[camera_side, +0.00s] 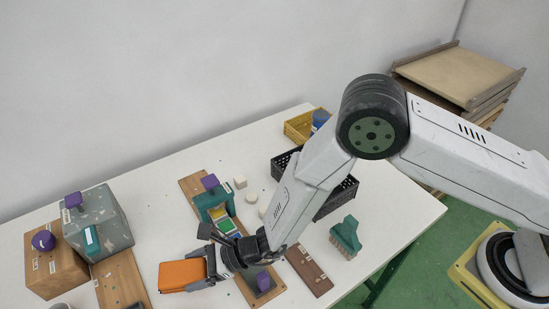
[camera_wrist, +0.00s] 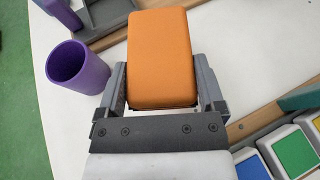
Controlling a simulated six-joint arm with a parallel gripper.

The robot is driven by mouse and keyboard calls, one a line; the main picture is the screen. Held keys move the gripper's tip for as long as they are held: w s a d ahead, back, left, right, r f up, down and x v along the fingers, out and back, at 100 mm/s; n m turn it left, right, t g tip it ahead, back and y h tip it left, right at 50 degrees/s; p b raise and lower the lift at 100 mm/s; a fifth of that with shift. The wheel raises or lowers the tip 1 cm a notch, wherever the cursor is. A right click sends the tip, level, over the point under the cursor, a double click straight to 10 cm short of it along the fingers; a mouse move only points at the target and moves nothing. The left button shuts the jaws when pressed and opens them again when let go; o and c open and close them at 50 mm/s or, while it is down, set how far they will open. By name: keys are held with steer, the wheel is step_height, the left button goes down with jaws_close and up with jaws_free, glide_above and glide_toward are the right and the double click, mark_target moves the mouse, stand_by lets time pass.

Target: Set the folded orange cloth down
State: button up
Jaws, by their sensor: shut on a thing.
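The folded orange cloth (camera_side: 182,276) is a thick, rounded block at the front of the white table in the side view. My gripper (camera_side: 206,267) is shut on it, with the cloth reaching out to the left of the jaws. In the wrist view the cloth (camera_wrist: 160,55) lies between the two grey fingers of my gripper (camera_wrist: 162,88), one on each side of it. Whether the cloth touches the table or hangs just above it, I cannot tell. Its underside is hidden.
A wooden board (camera_side: 120,279) and a grey speckled box (camera_side: 97,225) stand left of the cloth. A purple cup (camera_wrist: 78,68) stands beside the gripper in the wrist view. Colour pads (camera_wrist: 295,152) sit at lower right. A teal brush (camera_side: 346,236) lies to the right.

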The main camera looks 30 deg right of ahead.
steer(key=shift+w+a+f, duration=0.1)
steer(key=shift+w+f, duration=0.05)
steer(key=shift+f, duration=1.6)
steer(key=shift+f, duration=0.15)
steer(key=o, duration=1)
steer(key=shift+c, duration=0.2)
steer(key=shift+r, duration=0.2)
steer(key=shift+v, duration=0.85)
steer(key=r, duration=0.4)
steer(key=d+r, duration=0.1)
steer(key=shift+s+r, duration=0.2)
steer(key=shift+r, duration=1)
